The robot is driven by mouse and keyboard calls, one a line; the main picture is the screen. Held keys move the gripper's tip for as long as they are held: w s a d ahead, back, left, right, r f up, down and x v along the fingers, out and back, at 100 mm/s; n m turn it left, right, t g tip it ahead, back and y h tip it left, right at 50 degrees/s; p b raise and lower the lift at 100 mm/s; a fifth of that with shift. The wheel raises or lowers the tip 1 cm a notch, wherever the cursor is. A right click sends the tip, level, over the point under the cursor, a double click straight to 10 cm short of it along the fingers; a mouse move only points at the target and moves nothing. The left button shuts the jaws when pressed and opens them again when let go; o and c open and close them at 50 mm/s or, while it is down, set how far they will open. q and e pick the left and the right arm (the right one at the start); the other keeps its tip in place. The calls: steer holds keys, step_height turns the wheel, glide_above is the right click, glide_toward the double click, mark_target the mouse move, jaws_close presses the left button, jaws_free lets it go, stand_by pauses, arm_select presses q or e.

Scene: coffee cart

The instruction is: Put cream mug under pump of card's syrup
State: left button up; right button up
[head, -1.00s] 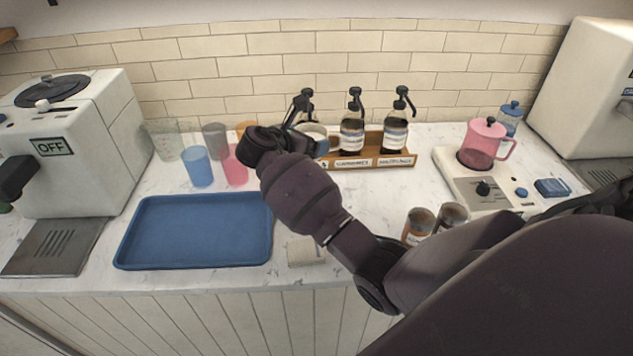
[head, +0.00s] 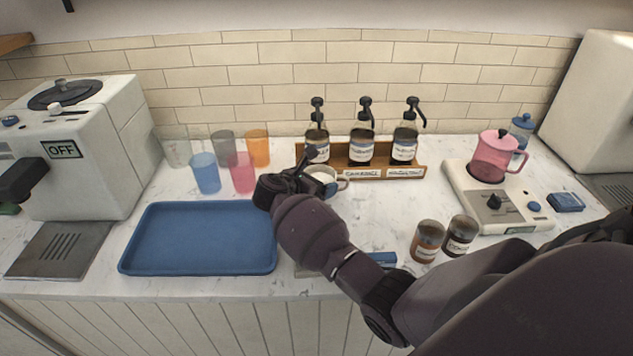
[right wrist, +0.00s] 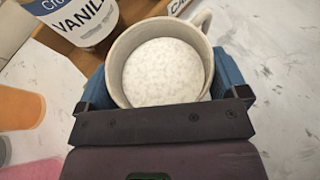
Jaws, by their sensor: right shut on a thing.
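My right gripper (head: 308,172) is shut on the cream mug (head: 335,186), with a blue finger on each side of it in the right wrist view. The mug (right wrist: 198,50) has its opening toward that camera and its handle at the upper right. It is in front of the left syrup bottle (head: 317,138), whose label reads partly "VANIL" in the right wrist view (right wrist: 88,22). I cannot tell if the mug touches the counter. Middle (head: 361,143) and right (head: 405,142) pump bottles stand in the wooden rack (head: 424,172). No card text is readable. My left gripper is not in view.
Several coloured cups (head: 206,174) stand left of the mug, behind a blue tray (head: 140,238). Two brown jars (head: 428,240) stand front right. My arm partly covers a blue object (head: 384,260).

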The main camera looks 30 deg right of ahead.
steer(key=o, duration=0.8)
steer(key=shift+r, duration=0.1)
steer(key=v, duration=1.2)
